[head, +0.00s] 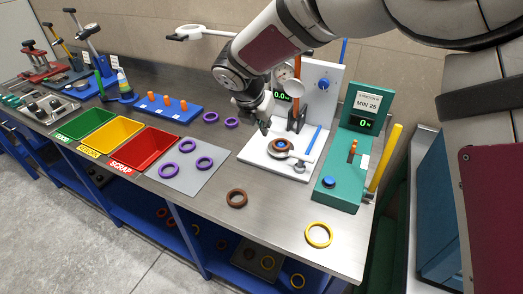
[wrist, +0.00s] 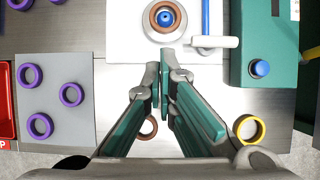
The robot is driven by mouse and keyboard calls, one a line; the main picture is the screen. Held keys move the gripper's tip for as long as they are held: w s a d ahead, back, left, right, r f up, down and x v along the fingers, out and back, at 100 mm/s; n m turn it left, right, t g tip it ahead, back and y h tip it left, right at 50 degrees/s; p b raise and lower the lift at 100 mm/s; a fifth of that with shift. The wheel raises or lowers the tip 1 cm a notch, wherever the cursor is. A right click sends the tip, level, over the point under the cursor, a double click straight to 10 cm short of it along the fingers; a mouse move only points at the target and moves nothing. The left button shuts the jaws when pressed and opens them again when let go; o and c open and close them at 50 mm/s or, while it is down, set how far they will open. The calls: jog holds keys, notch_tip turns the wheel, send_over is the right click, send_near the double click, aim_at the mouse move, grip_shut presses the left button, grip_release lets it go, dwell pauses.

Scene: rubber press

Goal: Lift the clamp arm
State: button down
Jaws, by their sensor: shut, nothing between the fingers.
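The white fixture plate (head: 262,161) holds a brown ring (head: 280,146) around a blue-centred post. A pale clamp arm (head: 300,157) lies low across the plate's front, close to the ring. In the wrist view, a white bar (wrist: 218,42), which looks like this arm, extends right from beside the ring (wrist: 152,22). In the head view my gripper (head: 264,127) is beside the plate, partly hidden by my arm.
A blue rod (head: 314,140) is on the plate's right side. A green tester (head: 338,186) with a yellow post (head: 385,158) stands to the right. A loose brown ring (head: 237,198) and a yellow ring (head: 319,235) lie in front. Purple rings rest on a grey mat (head: 184,181).

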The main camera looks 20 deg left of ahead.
notch_tip(320, 180, down, 7)
jog(key=s+t+b, duration=0.2)
jog(key=t, duration=0.1)
jog(key=shift+b, duration=0.3)
jog(key=shift+r, duration=0.1)
jog(key=s+d+r+m+g+h, duration=0.1)
jog(key=d+r+m, duration=0.45)
jog(key=d, duration=0.35)
jog(key=s+d+r+m+g+h, duration=0.1)
jog(key=d+r+m, duration=0.45)
jog(key=d, duration=0.45)
jog(key=s+d+r+m+g+h, duration=0.1)
jog(key=d+r+m, duration=0.45)
jog(key=d, duration=0.35)
jog(key=s+d+r+m+y, duration=0.1)
jog(key=s+d+m, duration=0.5)
jog(key=s+m, duration=0.3)
jog(key=s+d+r+m+y, duration=0.2)
jog(key=s+d+m, duration=0.4)
jog(key=s+m, duration=0.3)
jog(key=shift+s+m, duration=0.35)
jog(key=shift+s, duration=0.55)
